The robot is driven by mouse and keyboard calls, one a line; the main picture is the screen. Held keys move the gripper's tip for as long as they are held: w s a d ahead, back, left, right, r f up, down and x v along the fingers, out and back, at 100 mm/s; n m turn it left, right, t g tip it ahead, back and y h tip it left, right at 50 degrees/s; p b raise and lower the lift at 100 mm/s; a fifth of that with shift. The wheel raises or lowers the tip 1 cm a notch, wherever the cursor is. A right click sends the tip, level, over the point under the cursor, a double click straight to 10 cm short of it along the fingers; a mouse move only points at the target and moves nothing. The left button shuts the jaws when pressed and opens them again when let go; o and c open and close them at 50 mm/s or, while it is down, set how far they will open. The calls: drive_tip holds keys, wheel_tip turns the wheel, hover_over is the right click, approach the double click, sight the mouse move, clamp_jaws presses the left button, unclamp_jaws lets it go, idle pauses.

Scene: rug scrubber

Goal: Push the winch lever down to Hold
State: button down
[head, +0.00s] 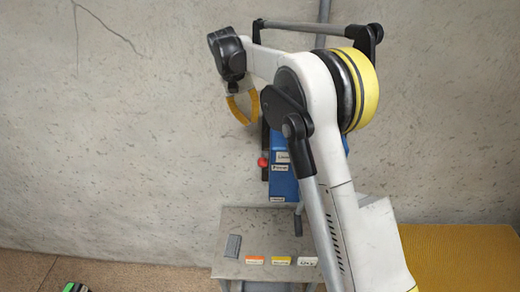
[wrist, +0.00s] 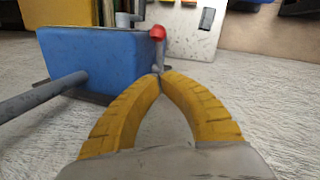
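The blue winch box (head: 283,183) is on the wall behind my arm, which hides part of it; it also shows in the wrist view (wrist: 98,60). A red knob (head: 263,162) is at the box's left side in the head view. In the wrist view the red lever knob (wrist: 157,31) stands at the box's right edge, with a short grey shaft below it. My gripper (head: 247,121) is above and slightly left of the knob in the head view. Its yellow fingertips (wrist: 160,75) meet, with nothing visible between them. Contact with the lever cannot be told. The box's small labels are unreadable.
A grey table (head: 235,222) below the box bears a grey piece (head: 233,245) and small coloured labels. A grey pipe (wrist: 42,97) runs out from the box in the wrist view. A yellow mat (head: 465,250) lies at right. The wall at left is clear.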

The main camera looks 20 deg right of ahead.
drive_tip(key=s+d+f+p, duration=0.1)
drive_tip(key=s+f, duration=0.1)
drive_tip(key=f, duration=0.3)
drive_tip(key=s+d+f+p, duration=0.1)
drive_tip(key=f, duration=0.4)
drive_tip(key=shift+s+d+f, duration=0.15)
drive_tip(key=shift+s+d, duration=0.1)
drive_tip(key=shift+s, duration=0.1)
drive_tip(key=shift+s+f, duration=0.1)
drive_tip(key=shift+s, duration=0.05)
drive_tip(key=shift+s+a+f+t+b, duration=0.15)
drive_tip(key=shift+s+t+b, duration=0.15)
drive_tip(key=shift+b, duration=0.4)
